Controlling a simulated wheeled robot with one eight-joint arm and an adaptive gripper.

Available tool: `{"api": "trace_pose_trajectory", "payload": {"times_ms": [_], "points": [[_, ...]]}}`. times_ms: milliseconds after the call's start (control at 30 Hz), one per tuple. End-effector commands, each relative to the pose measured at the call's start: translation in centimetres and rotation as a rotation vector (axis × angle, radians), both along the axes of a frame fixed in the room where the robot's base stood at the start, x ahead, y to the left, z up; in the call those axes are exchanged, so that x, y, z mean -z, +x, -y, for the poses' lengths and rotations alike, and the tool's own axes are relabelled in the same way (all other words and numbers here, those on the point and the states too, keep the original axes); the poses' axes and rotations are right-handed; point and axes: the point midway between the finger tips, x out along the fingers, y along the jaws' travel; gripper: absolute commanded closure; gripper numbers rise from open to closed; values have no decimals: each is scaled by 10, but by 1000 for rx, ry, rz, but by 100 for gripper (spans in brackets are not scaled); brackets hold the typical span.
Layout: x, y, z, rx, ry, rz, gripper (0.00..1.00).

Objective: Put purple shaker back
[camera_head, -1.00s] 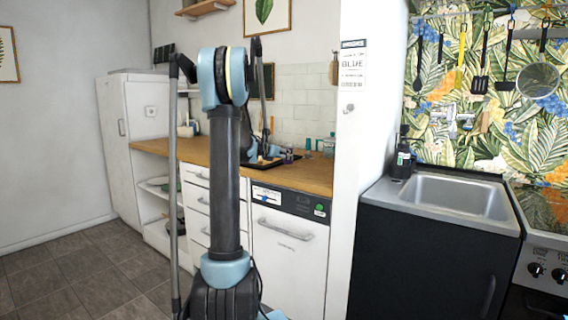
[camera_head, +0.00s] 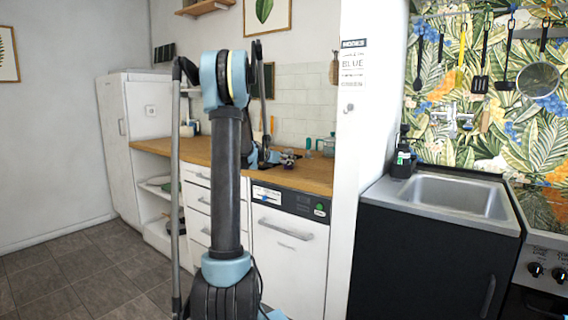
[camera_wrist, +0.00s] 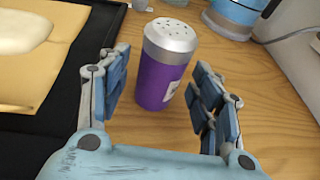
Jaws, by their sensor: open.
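In the wrist view, the purple shaker (camera_wrist: 164,66) has a silver perforated top and stands upright on the wooden counter (camera_wrist: 262,120). My gripper (camera_wrist: 160,100) is open, with one finger on each side of the shaker. The shaker is between the fingertips or just beyond them; I see gaps on both sides and no grip. In the head view, the shaker (camera_head: 288,158) is small beside my gripper (camera_head: 268,158), over the counter (camera_head: 310,179); its details are too small to tell there.
A black tray (camera_wrist: 62,92) with a tan board (camera_wrist: 30,60) lies left of the shaker. A white wall panel (camera_head: 352,120) bounds the counter's right end. The sink (camera_head: 455,195) is further right.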

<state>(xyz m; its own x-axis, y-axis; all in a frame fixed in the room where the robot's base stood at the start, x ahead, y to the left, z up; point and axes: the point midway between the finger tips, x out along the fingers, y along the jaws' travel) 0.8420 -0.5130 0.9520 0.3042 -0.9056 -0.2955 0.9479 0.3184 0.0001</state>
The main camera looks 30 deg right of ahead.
Motion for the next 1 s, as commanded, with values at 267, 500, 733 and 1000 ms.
{"api": "trace_pose_trajectory", "payload": {"times_ms": [267,500,733,1000], "points": [[-9,-9,-29,-2,0,0,41],[-22,-23,-68,-1,0,-1,41],[-32,-33,-97,0,0,0,41],[-36,-37,-108,1,0,0,41]]}}
